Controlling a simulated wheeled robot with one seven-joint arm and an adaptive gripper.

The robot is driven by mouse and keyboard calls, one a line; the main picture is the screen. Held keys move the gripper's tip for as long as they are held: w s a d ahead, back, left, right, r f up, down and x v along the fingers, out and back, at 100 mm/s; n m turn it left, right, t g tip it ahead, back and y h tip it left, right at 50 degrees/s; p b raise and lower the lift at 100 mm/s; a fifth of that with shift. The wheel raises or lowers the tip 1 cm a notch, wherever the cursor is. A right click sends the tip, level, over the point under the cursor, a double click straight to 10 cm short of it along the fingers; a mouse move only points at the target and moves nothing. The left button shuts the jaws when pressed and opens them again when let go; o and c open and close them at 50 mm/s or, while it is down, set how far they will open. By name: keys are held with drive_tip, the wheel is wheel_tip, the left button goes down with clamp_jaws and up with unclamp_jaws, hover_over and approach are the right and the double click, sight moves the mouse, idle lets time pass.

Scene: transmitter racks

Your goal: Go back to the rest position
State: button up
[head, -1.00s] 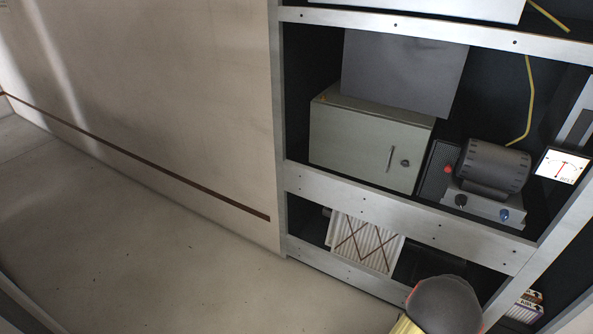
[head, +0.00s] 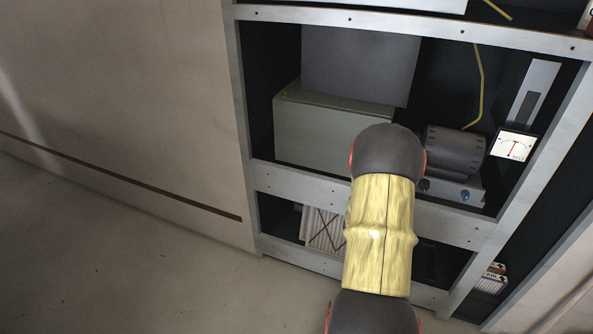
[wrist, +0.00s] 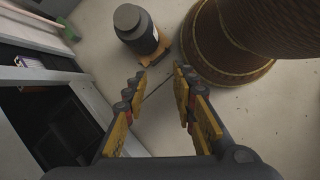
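My gripper (wrist: 160,92) shows in the wrist view with its two yellow-padded fingers spread apart. Nothing is between them, and bare floor shows through the gap. It points down toward the floor. In the head view the gripper itself is not visible; my arm, with a yellow sleeve and dark joints, rises in front of the rack (head: 300,182). The arm hides part of the grey-green cabinet box (head: 322,132) and part of the lower shelf.
The rack holds a motor-like cylinder (head: 455,150) and a lit meter (head: 513,146). A white pleated filter (head: 322,230) sits low. In the wrist view, a dark canister (wrist: 135,28) and a large brown ribbed column (wrist: 228,45) stand nearby. Open floor (head: 110,270) lies left.

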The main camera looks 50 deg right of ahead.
drive_tip(key=w+a+r+m+t+h, duration=0.1)
drive_tip(key=w+a+r+t, duration=0.1)
drive_tip(key=w+a+r, duration=0.6)
drive_tip(key=w+a+r+m+t, duration=0.1)
drive_tip(key=w+a+r+t, duration=0.1)
drive_tip(key=w+a+r, duration=0.65)
drive_tip(key=a+r+n+t+p, duration=0.1)
drive_tip(key=a+r+n+t, duration=0.5)
drive_tip(key=a+r, duration=1.4)
drive_tip(key=shift+w+a+r+t+y, duration=0.2)
drive_tip(key=shift+a+r+t+y, duration=0.15)
drive_tip(key=shift+t, duration=0.15)
